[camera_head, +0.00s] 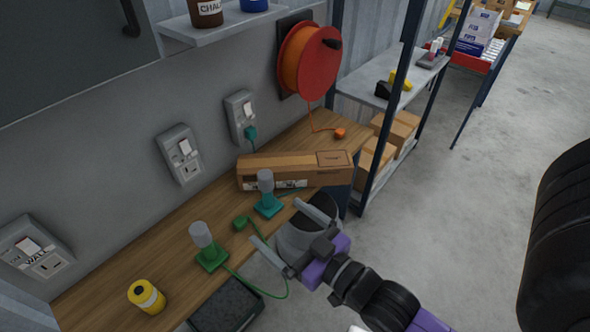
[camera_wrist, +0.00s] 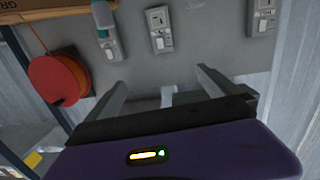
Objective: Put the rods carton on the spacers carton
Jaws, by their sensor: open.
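A long brown carton (camera_head: 290,170) with a printed label lies on the wooden bench near the wall. Its print is too small to tell whether it is the rods carton or the spacers carton. A carton edge with large letters (camera_wrist: 45,12) shows at the top left of the wrist view. My gripper (camera_head: 275,219) is open and empty, over the bench's front edge, in front of the long carton and apart from it. Its two spread fingers also show in the wrist view (camera_wrist: 163,82), with nothing between them. I cannot make out a second task carton for certain.
Teal (camera_head: 267,200) and green (camera_head: 211,258) bench items with grey tops stand near the gripper. A yellow can (camera_head: 146,296) is at the lower left. An orange reel (camera_head: 308,60) hangs on the wall. Brown cartons (camera_head: 372,160) sit on the lower shelf at right.

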